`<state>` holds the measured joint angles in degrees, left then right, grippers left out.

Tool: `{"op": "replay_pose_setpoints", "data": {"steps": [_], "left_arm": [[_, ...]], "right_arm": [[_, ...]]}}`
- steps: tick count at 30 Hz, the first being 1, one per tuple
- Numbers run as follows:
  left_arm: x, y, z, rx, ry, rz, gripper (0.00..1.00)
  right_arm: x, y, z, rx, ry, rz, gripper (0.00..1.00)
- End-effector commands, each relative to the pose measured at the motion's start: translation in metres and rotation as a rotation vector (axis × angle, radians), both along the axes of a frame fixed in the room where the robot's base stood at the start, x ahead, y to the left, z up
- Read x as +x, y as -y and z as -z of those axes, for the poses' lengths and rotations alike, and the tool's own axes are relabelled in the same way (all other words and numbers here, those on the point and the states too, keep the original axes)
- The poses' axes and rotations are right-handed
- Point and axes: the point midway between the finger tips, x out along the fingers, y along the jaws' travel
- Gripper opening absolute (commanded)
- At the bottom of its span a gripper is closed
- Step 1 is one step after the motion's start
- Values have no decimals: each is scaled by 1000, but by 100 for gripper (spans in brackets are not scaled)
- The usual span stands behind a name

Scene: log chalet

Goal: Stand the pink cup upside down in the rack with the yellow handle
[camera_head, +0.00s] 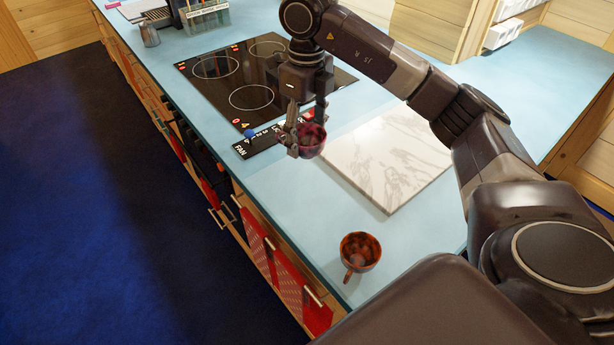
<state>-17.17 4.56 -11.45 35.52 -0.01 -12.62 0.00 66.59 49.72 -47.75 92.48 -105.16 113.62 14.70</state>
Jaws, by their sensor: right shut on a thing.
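My right gripper (305,142) is shut on a dark pink cup (312,143). It holds the cup over the light blue counter (285,185), between the black cooktop and the marble board. The gripper fingers hide part of the cup, and its opening seems to face up. I cannot tell the exact height of the cup above the counter. My left gripper is not in view. No rack with a yellow handle can be made out clearly.
An orange-brown cup (361,252) stands near the counter's front edge. A white marble board (385,165) lies behind it. The black cooktop (225,88) lies farther back. A metal shaker (149,35) and a clear holder (207,20) stand at the far left.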

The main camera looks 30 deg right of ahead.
Motion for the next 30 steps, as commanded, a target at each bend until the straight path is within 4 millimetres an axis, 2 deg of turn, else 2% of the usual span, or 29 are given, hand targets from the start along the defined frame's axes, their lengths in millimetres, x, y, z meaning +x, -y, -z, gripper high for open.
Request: {"op": "replay_pose_setpoints", "data": {"steps": [3, 9, 15, 22, 30], "left_arm": [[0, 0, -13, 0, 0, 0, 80], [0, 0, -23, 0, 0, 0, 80], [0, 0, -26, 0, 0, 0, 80], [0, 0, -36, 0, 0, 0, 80], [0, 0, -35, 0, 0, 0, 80]], "right_arm": [[-3, 1, 31, -2, -10, -1, 28], [-2, 1, 73, -2, -7, 0, 28], [-1, 0, 91, -1, -3, -1, 28], [-2, 0, 121, -2, -5, -1, 28], [-1, 1, 127, -3, -1, -1, 28]]}}
